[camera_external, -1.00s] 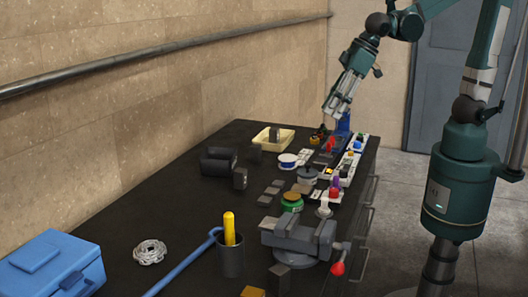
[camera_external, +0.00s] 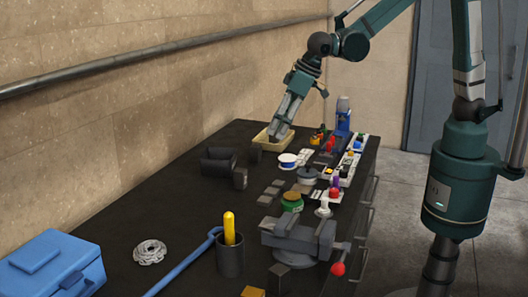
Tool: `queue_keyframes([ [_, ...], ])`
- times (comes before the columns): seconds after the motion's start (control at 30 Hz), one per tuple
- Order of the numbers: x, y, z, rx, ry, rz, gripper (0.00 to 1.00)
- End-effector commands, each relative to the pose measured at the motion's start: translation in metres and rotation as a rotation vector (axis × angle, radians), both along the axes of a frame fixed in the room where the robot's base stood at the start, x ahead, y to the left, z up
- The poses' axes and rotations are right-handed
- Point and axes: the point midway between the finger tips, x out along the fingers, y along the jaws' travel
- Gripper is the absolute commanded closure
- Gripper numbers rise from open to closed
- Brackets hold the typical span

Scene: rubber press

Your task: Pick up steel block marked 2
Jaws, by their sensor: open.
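Several dark grey blocks sit on the black bench, and any number on them is too small to read, so I cannot tell which is the steel block marked 2. One small upright block (camera_external: 240,179) stands at the middle left, and another (camera_external: 255,155) stands behind it, near the cream tray (camera_external: 262,145). My gripper (camera_external: 275,136) points down over the tray, its fingers open. The dark block seen in the tray earlier is now hidden by my gripper. I cannot tell whether the fingers touch or surround it.
Larger dark pieces (camera_external: 219,160) lie left of the tray. A white-rimmed spool (camera_external: 288,160), a green-based round part (camera_external: 292,202) and a grey vise (camera_external: 298,238) stand to the right and front. A blue toolbox (camera_external: 50,268) and a cup (camera_external: 230,257) are in front.

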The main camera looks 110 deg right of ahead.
Motion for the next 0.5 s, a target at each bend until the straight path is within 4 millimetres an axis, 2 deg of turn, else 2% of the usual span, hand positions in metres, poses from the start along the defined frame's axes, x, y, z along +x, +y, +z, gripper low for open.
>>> queue_keyframes([
  [0.5, 0.062, -0.052, -0.071, 0.006, 0.029, -0.14, 0.59],
])
